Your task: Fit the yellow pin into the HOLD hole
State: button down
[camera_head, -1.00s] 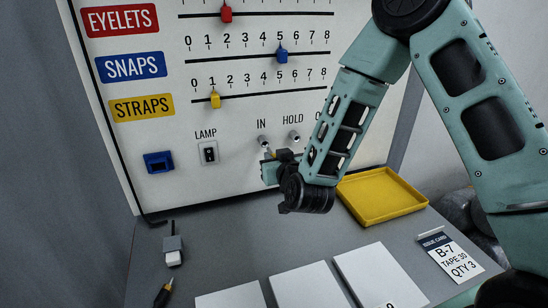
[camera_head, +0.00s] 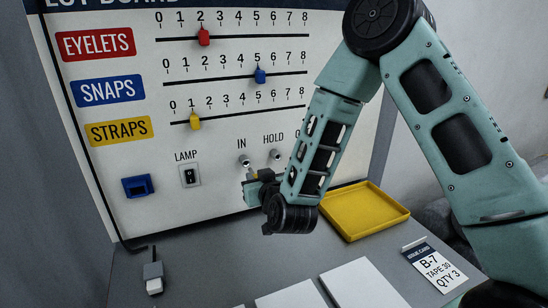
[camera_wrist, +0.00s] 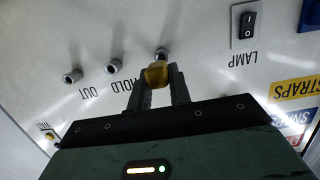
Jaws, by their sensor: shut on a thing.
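The yellow pin (camera_wrist: 157,74) is between the fingers of my gripper (camera_wrist: 158,90), which is shut on it. In the wrist view, upside down, the pin lines up with the IN socket (camera_wrist: 161,54); I cannot tell whether its far end is inside. The HOLD hole (camera_wrist: 114,66) is beside it to the left and looks empty. In the head view my gripper (camera_head: 254,178) is just below the IN socket (camera_head: 243,160), with the HOLD hole (camera_head: 275,155) to the right. The pin is mostly hidden there.
The OUT hole (camera_wrist: 72,77) shows in the wrist view; my arm covers it in the head view. A lamp switch (camera_head: 190,176) and blue socket (camera_head: 137,186) are on the board. A yellow tray (camera_head: 366,211), white cards and an issue card (camera_head: 435,267) lie on the bench.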

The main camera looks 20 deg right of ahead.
dwell(0.3)
jog(key=s+d+p, duration=0.4)
jog(key=d, duration=0.6)
jog(key=w+p, duration=0.2)
jog(key=w, duration=0.4)
jog(key=shift+r+g, duration=0.2)
jog(key=shift+g, duration=0.2)
jog(key=shift+w+b, duration=0.45)
jog(key=shift+w, duration=1.55)
jog(key=c, duration=1.2)
grip_release()
